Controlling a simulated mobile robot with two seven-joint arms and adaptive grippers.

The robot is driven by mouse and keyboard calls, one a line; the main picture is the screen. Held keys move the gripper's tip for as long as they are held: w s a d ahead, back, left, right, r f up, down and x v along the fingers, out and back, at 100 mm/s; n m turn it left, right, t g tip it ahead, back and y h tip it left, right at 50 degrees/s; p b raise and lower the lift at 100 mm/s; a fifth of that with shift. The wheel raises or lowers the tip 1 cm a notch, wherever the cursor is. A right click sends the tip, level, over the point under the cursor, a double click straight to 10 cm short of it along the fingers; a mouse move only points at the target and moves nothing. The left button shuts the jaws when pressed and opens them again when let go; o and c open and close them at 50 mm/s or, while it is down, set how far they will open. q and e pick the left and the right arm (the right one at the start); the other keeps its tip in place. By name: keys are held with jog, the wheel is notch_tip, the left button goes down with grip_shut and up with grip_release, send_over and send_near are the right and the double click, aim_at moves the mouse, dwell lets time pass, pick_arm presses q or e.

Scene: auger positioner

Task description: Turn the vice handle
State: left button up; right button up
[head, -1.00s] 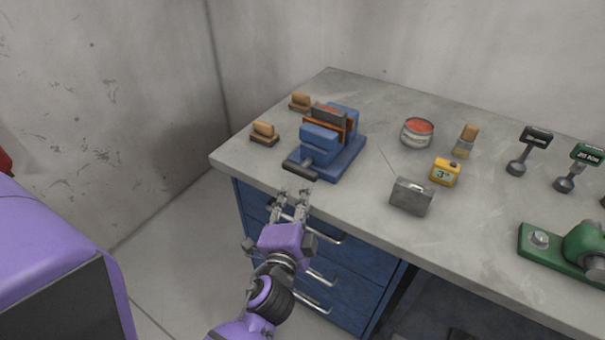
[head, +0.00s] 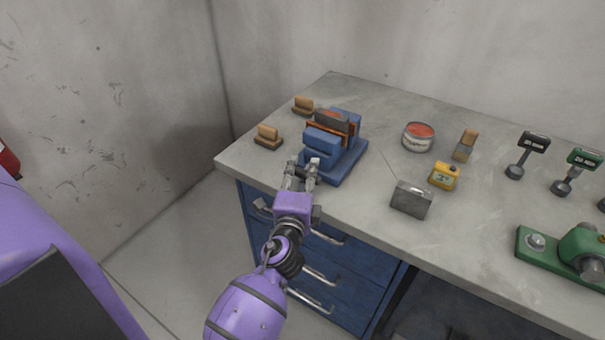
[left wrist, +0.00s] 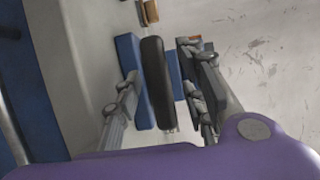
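The blue vice (head: 338,150) stands on the workbench near its left corner, with orange-brown and dark pieces between its jaws. Its dark handle (left wrist: 156,84) is a rounded bar at the vice's front; in the left wrist view it lies between my two finger sets. In the head view my fingers mostly hide the handle. My left gripper (head: 301,170) is open around the handle, and gaps show between the bar and the fingers on both sides. It also shows in the left wrist view (left wrist: 163,100). My right gripper is not in view.
The grey workbench (head: 375,105) has blue drawers (head: 330,265) below its front edge. Two brushes (head: 268,136) lie left of the vice. A red-topped can (head: 418,136), yellow device (head: 444,176), grey metal box (head: 411,200) and green tool (head: 570,250) stand to the right.

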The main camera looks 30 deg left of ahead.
pick_arm(q)
jog(key=shift+c, duration=0.4)
grip_shut()
